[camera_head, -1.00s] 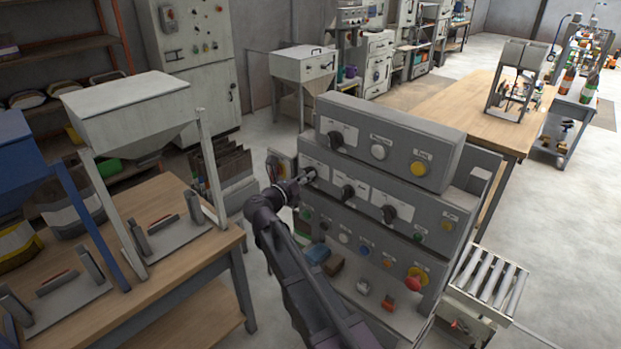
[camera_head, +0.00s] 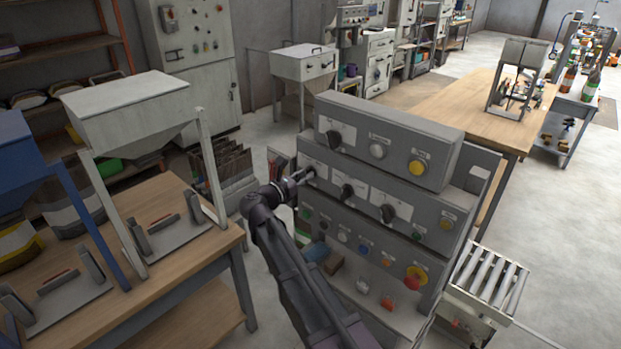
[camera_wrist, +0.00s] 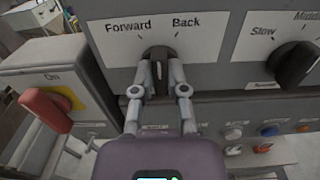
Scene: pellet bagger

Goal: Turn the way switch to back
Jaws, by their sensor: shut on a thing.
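The way switch (camera_wrist: 158,53) is a black rotary knob on a pale plate marked Forward on the left and Back on the right, seen in the wrist view. My gripper (camera_wrist: 160,73) is shut on it, one finger on each side. The knob looks about upright between the two labels; the fingers hide its lower sides, so its exact angle is hard to tell. In the head view my gripper (camera_head: 302,176) reaches the left end of the grey control panel (camera_head: 400,165), and the knob is mostly hidden there.
Right of the switch is a black speed knob (camera_wrist: 293,64) marked Slow. On the left is a red handle (camera_wrist: 46,108) on a yellow plate marked On. Coloured buttons (camera_wrist: 269,130) sit below. A wooden bench (camera_head: 180,215) stands left of my arm.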

